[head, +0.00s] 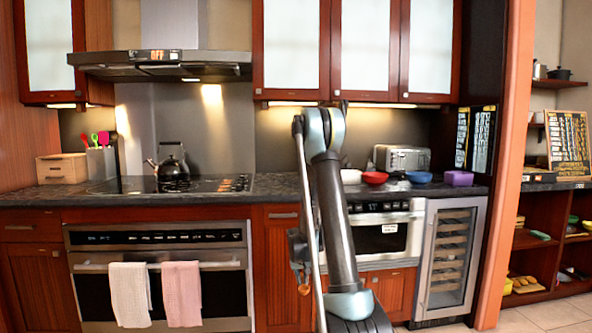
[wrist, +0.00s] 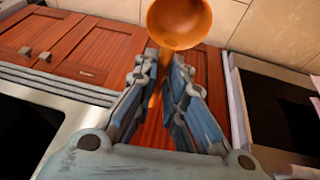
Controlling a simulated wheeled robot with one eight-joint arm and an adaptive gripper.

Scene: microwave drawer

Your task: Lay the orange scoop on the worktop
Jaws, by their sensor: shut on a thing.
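The orange scoop (wrist: 180,22) is in my gripper (wrist: 165,62) in the wrist view. Its round bowl sticks out beyond the fingertips, and its thin handle lies between the two fingers, partly hidden. In the head view a small orange patch (head: 304,290), apparently the scoop's bowl, shows low beside my arm, in front of the lower cabinets and below worktop height. My gripper is mostly hidden by my arm there. The dark stone worktop (head: 283,190) runs along the wall behind my arm.
A black kettle (head: 172,168) sits on the cooktop at left. The worktop between cooktop and arm is clear.

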